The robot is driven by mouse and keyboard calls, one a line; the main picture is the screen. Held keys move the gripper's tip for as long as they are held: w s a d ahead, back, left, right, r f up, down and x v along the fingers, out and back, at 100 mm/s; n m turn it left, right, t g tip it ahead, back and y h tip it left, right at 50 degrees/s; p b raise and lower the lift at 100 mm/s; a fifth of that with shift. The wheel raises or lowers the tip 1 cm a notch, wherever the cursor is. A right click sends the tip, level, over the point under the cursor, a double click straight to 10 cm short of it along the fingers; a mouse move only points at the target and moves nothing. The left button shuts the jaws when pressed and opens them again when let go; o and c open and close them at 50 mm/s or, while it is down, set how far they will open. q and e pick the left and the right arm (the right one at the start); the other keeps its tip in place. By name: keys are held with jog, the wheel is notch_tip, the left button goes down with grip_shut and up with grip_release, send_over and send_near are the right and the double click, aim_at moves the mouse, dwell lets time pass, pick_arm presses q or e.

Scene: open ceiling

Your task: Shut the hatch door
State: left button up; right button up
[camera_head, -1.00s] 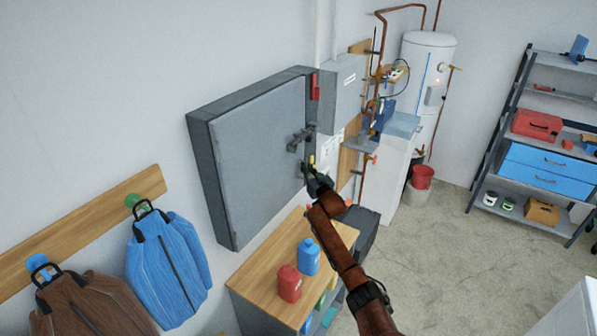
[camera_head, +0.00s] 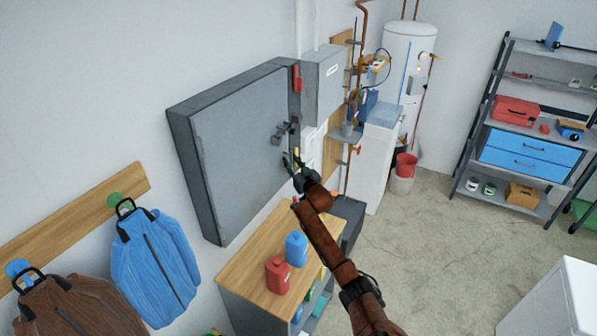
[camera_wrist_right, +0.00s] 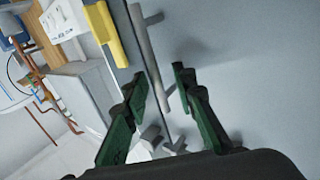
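The hatch door (camera_head: 240,140) is the grey front panel of a dark grey wall box (camera_head: 192,165). It looks flush or nearly flush with the frame; I cannot tell whether it is fully shut. Its handle (camera_head: 284,132) is on the right edge, and its grey bar shows in the right wrist view (camera_wrist_right: 148,55). My right gripper (camera_head: 293,161) is just below the handle, close to the door's right edge. In the right wrist view its green fingers (camera_wrist_right: 160,76) are apart, with the bar's lower end near the gap; contact is unclear. My left gripper is out of view.
A wooden-topped cabinet (camera_head: 240,270) with a red canister (camera_head: 278,276) and a blue canister (camera_head: 296,249) stands below the door. A red part (camera_head: 297,78) is on the box's upper right side. Pipes and a white boiler (camera_head: 408,60) are beyond.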

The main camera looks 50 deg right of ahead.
jog(key=v, duration=1)
jog(key=shift+s+d, duration=0.1)
